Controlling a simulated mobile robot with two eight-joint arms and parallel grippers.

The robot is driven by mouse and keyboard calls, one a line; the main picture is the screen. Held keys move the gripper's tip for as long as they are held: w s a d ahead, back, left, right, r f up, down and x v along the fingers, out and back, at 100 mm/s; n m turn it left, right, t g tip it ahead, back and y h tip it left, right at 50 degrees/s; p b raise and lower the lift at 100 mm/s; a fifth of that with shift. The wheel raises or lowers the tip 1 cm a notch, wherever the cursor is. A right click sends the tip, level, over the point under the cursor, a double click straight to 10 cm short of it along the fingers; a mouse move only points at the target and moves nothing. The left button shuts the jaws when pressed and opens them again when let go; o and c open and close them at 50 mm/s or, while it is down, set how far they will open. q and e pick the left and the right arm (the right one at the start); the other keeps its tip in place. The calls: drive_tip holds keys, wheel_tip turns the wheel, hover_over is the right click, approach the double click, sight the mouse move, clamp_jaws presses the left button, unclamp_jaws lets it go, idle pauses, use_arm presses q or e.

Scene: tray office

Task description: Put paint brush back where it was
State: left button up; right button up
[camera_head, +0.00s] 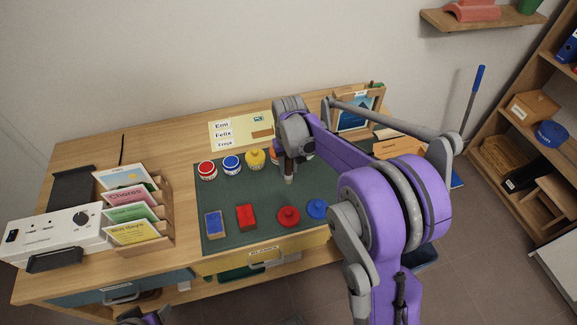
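My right gripper (289,178) points down over the dark green mat (262,190), just right of the yellow paint pot (255,159). A small dark reddish-brown, pale-tipped shape shows at its fingertips. I cannot tell whether this is the paint brush or part of the fingers. No paint brush can be made out clearly elsewhere. My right forearm and wrist hide part of the mat and the back of the desk. Part of my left arm (147,318) shows at the bottom edge; its fingers cannot be made out.
A red pot (207,170) and blue pot (232,164) stand at the mat's back left. Blue block (213,224), red block (246,217), red lid (288,216) and blue lid (317,208) lie in front. A card rack (166,222) stands left. The mat's middle left is clear.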

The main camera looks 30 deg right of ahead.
drive_tip(key=o, duration=0.3)
drive_tip(key=shift+o, duration=0.2)
